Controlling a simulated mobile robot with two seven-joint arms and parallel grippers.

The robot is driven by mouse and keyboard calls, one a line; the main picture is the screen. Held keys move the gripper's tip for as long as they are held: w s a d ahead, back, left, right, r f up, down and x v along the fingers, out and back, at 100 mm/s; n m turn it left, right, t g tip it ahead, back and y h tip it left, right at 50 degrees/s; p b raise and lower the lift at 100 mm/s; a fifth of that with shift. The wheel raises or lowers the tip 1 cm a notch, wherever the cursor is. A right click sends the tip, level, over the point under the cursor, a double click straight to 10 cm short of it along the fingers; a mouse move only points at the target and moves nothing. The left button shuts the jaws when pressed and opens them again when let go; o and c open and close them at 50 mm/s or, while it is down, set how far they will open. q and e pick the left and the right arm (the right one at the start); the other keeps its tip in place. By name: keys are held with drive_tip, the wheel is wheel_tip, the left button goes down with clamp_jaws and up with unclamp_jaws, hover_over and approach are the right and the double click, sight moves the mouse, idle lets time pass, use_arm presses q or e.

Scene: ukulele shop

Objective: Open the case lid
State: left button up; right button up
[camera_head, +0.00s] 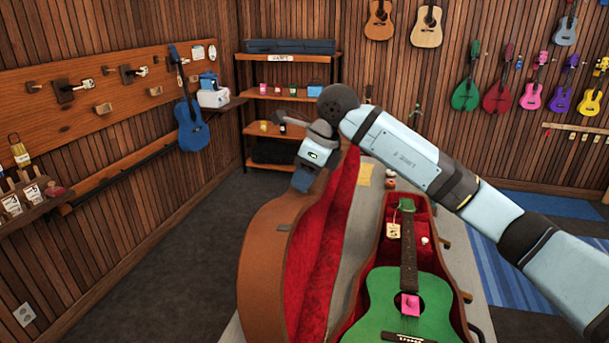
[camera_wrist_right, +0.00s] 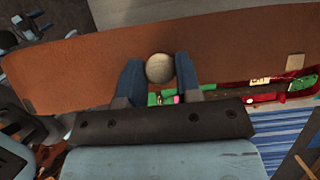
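The instrument case (camera_head: 482,318) lies on the table, with a red lining and a green ukulele (camera_head: 410,305) inside. Its brown lid (camera_head: 262,262) stands raised on the left side, tilted, its red lining facing the case. My right gripper (camera_head: 303,184) is at the lid's upper far end. In the right wrist view a round beige knob (camera_wrist_right: 160,68) sits between its two blue fingers, which appear to touch it on both sides, with the brown lid (camera_wrist_right: 75,75) behind. In the head view the knob is hidden.
My right arm reaches across above the case from the right. A wooden wall rack with a blue ukulele (camera_head: 191,125) is on the left. A shelf unit (camera_head: 262,100) stands behind the lid. Grey floor (camera_head: 180,270) left of the lid is clear.

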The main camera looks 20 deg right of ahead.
clamp_jaws()
drive_tip(key=shift+s+d+f, duration=0.1)
drive_tip(key=shift+d, duration=0.1)
drive_tip(key=s+d+t+y+b, duration=0.2)
drive_tip(key=s+d+y+b, duration=0.1)
drive_tip(key=s+d+b, duration=0.4)
drive_tip(key=d+b, duration=0.3)
drive_tip(key=shift+s+d+r, duration=0.15)
drive_tip(key=shift+d+r, duration=0.2)
